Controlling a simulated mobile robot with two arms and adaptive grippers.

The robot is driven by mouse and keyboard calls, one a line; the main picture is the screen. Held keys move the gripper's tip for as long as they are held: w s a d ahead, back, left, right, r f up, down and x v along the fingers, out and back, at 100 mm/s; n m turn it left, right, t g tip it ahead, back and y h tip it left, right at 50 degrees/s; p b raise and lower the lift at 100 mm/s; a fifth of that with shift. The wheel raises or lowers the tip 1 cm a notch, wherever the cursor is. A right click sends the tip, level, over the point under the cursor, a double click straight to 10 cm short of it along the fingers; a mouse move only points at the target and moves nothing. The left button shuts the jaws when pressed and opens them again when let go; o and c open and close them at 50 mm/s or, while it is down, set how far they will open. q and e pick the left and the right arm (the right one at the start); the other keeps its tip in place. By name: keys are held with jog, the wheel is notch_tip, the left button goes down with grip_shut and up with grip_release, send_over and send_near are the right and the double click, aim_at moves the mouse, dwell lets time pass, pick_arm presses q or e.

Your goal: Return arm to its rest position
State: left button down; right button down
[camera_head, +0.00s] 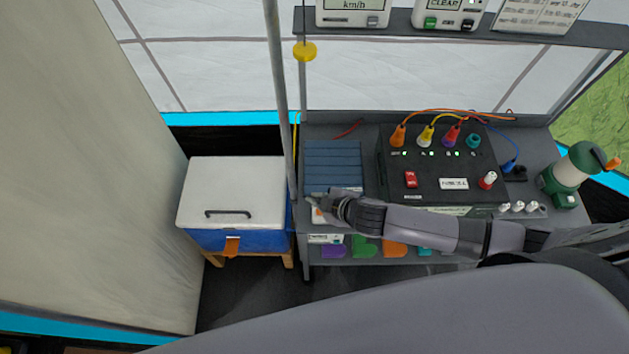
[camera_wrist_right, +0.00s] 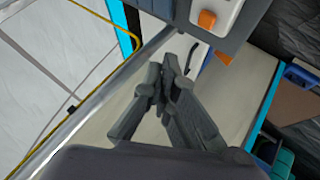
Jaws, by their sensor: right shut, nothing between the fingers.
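My right arm (camera_head: 425,223) reaches in from the right, low across the front of the grey workbench. Its gripper (camera_head: 318,203) is near the bench's front left corner, close to the upright pole. In the right wrist view the two fingers (camera_wrist_right: 168,78) are together at the tips with nothing between them. A small white and orange item lies right by the gripper in the head view; whether they touch I cannot tell. My left gripper is not in view.
A grey pole (camera_head: 280,100) stands just left of the gripper. A blue cooler with a white lid (camera_head: 232,190) sits left of the bench. A black box (camera_head: 440,165) with coloured plugs and a green-white lantern (camera_head: 570,170) stand on the bench. Dark floor (camera_head: 245,290) lies open in front.

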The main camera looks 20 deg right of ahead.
jog(key=shift+a, duration=0.1)
jog(key=s+a+r+m+h, duration=0.1)
jog(key=s+a+r+m, duration=0.2)
jog(key=s+r+m, duration=0.25)
jog(key=s+d+r+m+g+h, duration=0.1)
jog(key=s+d+r+m+g, duration=0.15)
jog(key=s+d, duration=0.4)
jog(key=s+d+r+m+g+h, duration=0.25)
jog(key=s+d+m, duration=0.2)
jog(key=s, duration=0.25)
notch_tip(320, 180, down, 32)
jog(key=s+g+b, duration=0.1)
jog(key=b, duration=0.5)
jog(key=s+d+f+g+b, duration=0.1)
jog(key=s+d+f+b, duration=0.2)
jog(key=s+f, duration=1.4)
notch_tip(320, 180, down, 3)
jog(key=shift+r+n+b, duration=0.1)
jog(key=shift+n+b, duration=0.25)
jog(key=shift+b, duration=0.3)
jog(key=shift+y, duration=0.25)
